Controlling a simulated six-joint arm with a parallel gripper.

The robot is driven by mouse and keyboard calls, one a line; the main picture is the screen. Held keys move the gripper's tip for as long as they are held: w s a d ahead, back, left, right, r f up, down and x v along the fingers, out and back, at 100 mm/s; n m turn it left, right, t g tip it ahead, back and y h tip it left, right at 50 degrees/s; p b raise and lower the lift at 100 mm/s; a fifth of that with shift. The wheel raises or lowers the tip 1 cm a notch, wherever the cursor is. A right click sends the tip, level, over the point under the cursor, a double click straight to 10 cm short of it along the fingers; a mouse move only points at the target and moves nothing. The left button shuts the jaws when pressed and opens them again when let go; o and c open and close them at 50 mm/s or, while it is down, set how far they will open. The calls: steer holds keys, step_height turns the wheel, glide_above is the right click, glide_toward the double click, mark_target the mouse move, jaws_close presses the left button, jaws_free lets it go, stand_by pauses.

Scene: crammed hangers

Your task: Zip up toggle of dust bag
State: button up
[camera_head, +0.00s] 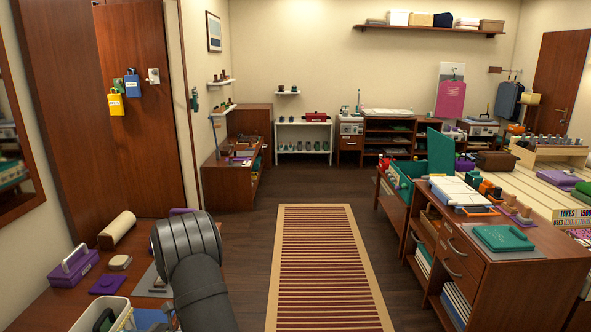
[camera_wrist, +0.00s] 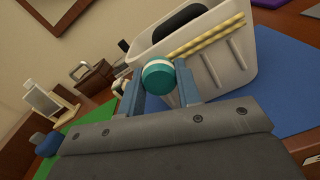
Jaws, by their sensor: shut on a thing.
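A pink bag (camera_head: 450,99) hangs at the back wall, and a dark blue bag (camera_head: 507,100) hangs to its right. Either could be the dust bag; at this size I cannot make out a zip or toggle on them. My gripper (camera_wrist: 160,82) shows blue fingers in the wrist view, shut on a small round teal and white thing (camera_wrist: 158,77). It is over the near left table, far from both bags.
A pale bin (camera_wrist: 214,58) with yellow twisted sticks stands just beyond my fingers, on or beside a blue mat (camera_wrist: 285,80). The near left table also holds a purple caddy (camera_head: 73,270) and a cream roll (camera_head: 117,229). A striped rug (camera_head: 318,265) lies on clear floor between the furniture.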

steer(key=w, duration=0.8)
steer(key=shift+w+d, duration=0.1)
steer(key=shift+w, duration=0.1)
steer(key=o, duration=1.1)
steer(key=shift+d, duration=0.1)
steer(key=d, duration=1.7)
steer(key=shift+s+d, duration=0.1)
steer(key=shift+s, duration=0.25)
glide_toward(129, 314)
steer(key=shift+s+d+r, duration=0.1)
steer(key=shift+d+r, duration=0.05)
steer(key=shift+d, duration=0.9)
